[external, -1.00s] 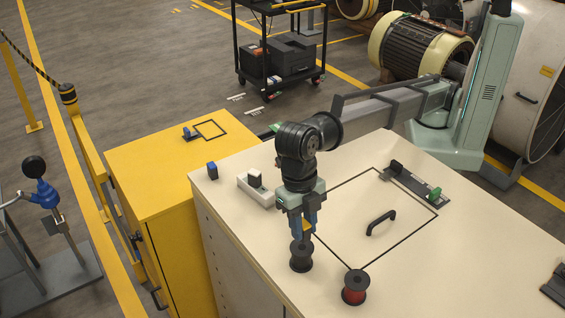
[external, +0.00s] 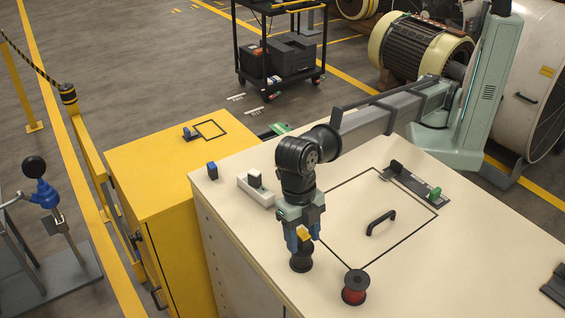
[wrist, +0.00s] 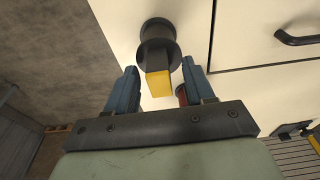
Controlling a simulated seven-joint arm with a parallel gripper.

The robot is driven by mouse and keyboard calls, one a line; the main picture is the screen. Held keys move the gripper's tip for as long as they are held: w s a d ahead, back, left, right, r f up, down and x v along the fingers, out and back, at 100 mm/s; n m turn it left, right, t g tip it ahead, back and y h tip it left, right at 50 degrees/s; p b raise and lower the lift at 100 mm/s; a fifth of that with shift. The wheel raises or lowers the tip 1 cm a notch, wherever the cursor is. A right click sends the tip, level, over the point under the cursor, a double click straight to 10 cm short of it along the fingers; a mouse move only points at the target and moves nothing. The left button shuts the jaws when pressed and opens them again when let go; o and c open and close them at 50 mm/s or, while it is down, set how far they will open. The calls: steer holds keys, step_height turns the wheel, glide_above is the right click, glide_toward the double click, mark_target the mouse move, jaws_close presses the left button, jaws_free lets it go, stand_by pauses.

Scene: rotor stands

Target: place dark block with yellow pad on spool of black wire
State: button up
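The dark block (wrist: 157,62) with its yellow pad (wrist: 158,84) shows in the wrist view between my two blue fingers, with a gap on each side. Its far end meets the spool of black wire (wrist: 158,32) and it appears to stand on it, pad toward my wrist. In the external view the yellow pad (external: 303,233) shows between the fingers, above the black spool (external: 301,262). My gripper (external: 303,240) is open around the block, pointing down; it also shows in the wrist view (wrist: 160,72). The fingers partly hide the block in the external view.
A spool of red wire (external: 354,289) stands right of the black one on the cream bench top (external: 440,255). A black handle (external: 380,222), a white holder (external: 256,190) and a small blue block (external: 212,171) are also there. Free room lies at right.

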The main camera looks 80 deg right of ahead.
step_height(320, 180, up, 12)
steer(key=w+d, duration=0.1)
steer(key=shift+d, duration=0.15)
stand_by(0.6)
